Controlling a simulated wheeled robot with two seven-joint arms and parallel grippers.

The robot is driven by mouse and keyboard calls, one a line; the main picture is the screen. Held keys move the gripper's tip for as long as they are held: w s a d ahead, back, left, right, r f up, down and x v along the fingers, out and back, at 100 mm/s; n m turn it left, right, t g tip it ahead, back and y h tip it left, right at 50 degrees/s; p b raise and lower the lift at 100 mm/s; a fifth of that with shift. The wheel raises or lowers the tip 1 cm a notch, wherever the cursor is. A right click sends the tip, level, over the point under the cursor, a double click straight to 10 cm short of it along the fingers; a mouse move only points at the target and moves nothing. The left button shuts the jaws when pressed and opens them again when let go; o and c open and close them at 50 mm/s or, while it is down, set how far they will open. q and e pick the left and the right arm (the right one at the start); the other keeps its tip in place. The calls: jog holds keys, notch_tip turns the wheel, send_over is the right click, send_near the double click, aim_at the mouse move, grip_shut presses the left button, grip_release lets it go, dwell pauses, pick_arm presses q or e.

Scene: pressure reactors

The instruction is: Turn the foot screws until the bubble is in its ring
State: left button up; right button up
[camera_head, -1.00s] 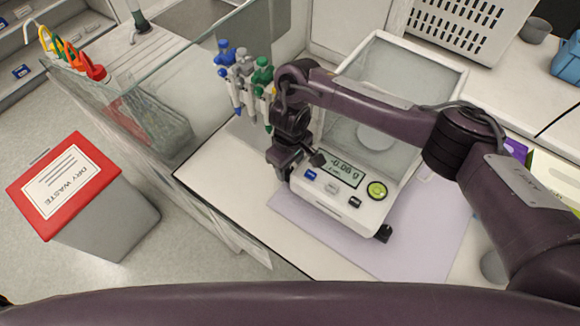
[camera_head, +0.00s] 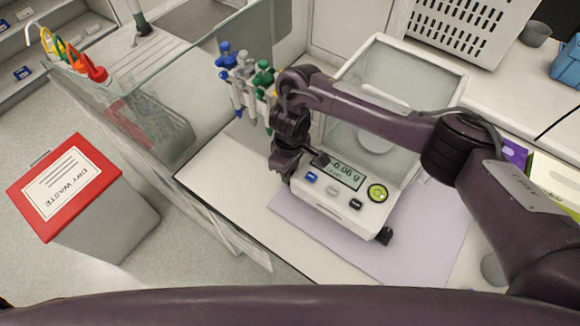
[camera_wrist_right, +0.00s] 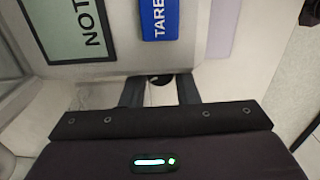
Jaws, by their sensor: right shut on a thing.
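The white balance (camera_head: 330,203) stands on a pale lilac mat (camera_head: 420,245), with a lit display (camera_head: 345,172). Its round green bubble level (camera_head: 377,192) is at the front right; the bubble is too small to place surely against its ring. One black foot screw (camera_head: 384,235) shows at the front right corner. My right gripper (camera_head: 287,178) is at the front left corner. In the right wrist view its two fingers (camera_wrist_right: 159,92) are shut on the other dark foot screw (camera_wrist_right: 160,80), below the blue TARE button (camera_wrist_right: 160,18). The fingers hide most of that screw. My left gripper is out of view.
A rack of pipettes (camera_head: 243,80) stands close behind my right wrist. A glass panel (camera_head: 150,120) runs along the left, with a red-lidded dry waste bin (camera_head: 65,185) beyond it. The mat in front of the balance is clear.

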jog(key=shift+n, duration=0.6)
jog(key=o, duration=1)
notch_tip(320, 180, up, 7)
jog(key=shift+w+f+p, duration=0.1)
jog(key=shift+f+p, duration=0.05)
jog(key=shift+p, duration=0.85)
jog(key=shift+r, duration=0.6)
jog(key=shift+c, duration=0.2)
